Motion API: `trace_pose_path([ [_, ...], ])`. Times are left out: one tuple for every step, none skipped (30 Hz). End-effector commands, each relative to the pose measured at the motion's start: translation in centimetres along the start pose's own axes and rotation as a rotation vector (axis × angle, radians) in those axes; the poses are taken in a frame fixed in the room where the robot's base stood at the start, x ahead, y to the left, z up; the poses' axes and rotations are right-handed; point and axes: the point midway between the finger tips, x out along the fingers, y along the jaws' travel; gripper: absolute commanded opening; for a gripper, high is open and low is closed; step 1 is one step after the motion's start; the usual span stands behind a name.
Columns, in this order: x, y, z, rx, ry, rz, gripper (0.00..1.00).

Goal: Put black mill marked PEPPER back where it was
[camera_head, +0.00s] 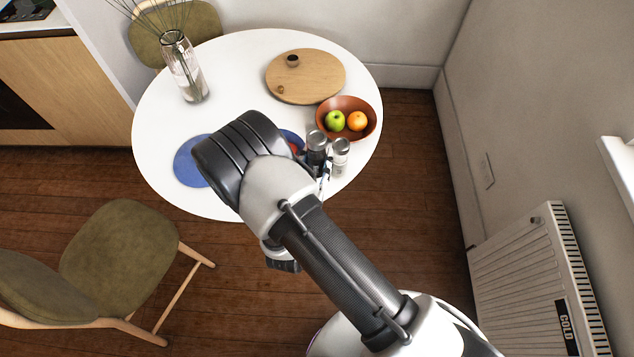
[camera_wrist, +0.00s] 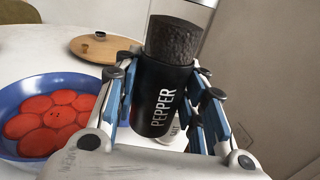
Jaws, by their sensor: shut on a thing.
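The black mill marked PEPPER (camera_wrist: 160,98) is between the fingers of my gripper (camera_wrist: 163,76), which is shut on it. Dark peppercorns show in its clear upper part, and its top is cut off by the frame. In the head view the mill (camera_head: 317,143) is at the right side of the round white table (camera_head: 235,65), close to a pale mill with a silver cap (camera_head: 340,157). My arm hides most of the gripper there. I cannot tell whether the mill's base touches the table.
A brown bowl (camera_head: 371,131) with a green apple and an orange is just behind the mills. A round wooden board (camera_head: 315,78) and a glass vase (camera_head: 186,72) stand farther back. A blue dish (camera_wrist: 14,98) with red slices lies left of my gripper.

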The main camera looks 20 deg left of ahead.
Motion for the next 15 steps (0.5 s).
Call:
trace_pose_path([
  [0.0,0.0,-1.8,-0.001,0.0,0.0,0.06],
  [0.0,0.0,-2.5,-0.001,0.0,0.0,0.06],
  [0.0,0.0,-3.4,-0.001,-0.001,0.0,0.06],
  [0.0,0.0,-4.0,-0.001,-0.001,0.0,0.06],
  [0.0,0.0,-4.5,0.0,-0.001,0.0,0.06],
  [0.0,0.0,-5.0,-0.001,-0.001,0.0,0.06],
  [0.0,0.0,-5.4,0.0,-0.002,0.0,0.06],
  [0.0,0.0,-5.6,0.001,-0.002,0.0,0.06],
  [0.1,0.0,-5.9,0.001,-0.002,0.0,0.06],
  [0.0,0.0,-6.0,0.001,-0.002,0.0,0.06],
  [0.0,0.0,-6.1,0.001,-0.002,0.0,0.06],
  [0.0,0.0,-6.3,0.0,-0.002,0.0,0.06],
  [0.0,0.0,-6.6,0.0,-0.002,0.0,0.06],
  [0.0,0.0,-6.9,0.0,-0.002,0.0,0.06],
  [0.0,0.0,-7.4,0.0,-0.002,0.0,0.06],
])
